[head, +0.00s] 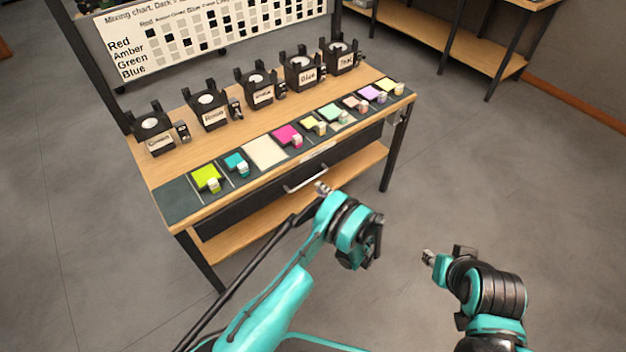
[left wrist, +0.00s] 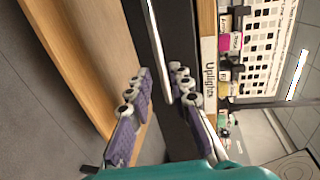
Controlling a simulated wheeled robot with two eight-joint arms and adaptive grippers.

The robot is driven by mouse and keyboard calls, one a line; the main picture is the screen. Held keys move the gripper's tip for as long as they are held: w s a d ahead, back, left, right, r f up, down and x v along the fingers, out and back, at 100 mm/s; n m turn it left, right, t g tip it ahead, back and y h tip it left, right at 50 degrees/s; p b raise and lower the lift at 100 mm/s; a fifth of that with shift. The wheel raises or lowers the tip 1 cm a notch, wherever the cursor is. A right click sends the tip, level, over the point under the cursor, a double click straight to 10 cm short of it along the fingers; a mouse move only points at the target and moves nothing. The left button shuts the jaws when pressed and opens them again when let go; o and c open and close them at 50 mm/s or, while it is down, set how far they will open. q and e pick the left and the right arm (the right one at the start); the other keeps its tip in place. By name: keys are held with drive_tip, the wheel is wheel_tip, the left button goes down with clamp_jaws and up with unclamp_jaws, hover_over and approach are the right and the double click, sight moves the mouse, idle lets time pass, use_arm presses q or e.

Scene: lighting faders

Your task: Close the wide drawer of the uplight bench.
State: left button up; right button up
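The uplight bench's wide drawer (head: 260,200) has a dark front under the wooden top, with a silver bar handle (head: 305,178). How far it stands out is hard to tell in the head view. My left gripper (head: 322,188) is by the right end of the handle. In the left wrist view, its two purple-padded fingers (left wrist: 160,88) are apart, and the handle (left wrist: 155,35) runs down toward the gap between them. I cannot tell whether they touch it. My right gripper (head: 428,257) is away from the bench, over the floor; its fingers are too small to judge.
The bench top (head: 160,178) carries several labelled black lamps and a row of coloured swatches with small faders. A lower wooden shelf (head: 235,235) lies beneath the drawer. A mixing chart (head: 210,35) stands behind. The floor (head: 520,180) to the right is clear.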

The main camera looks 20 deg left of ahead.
sight(310, 180)
use_arm(q)
drive_tip(key=b+x, duration=0.2)
drive_tip(key=x, duration=0.5)
drive_tip(key=shift+w+a, duration=0.2)
drive_tip(key=shift+a, duration=0.1)
clamp_jaws()
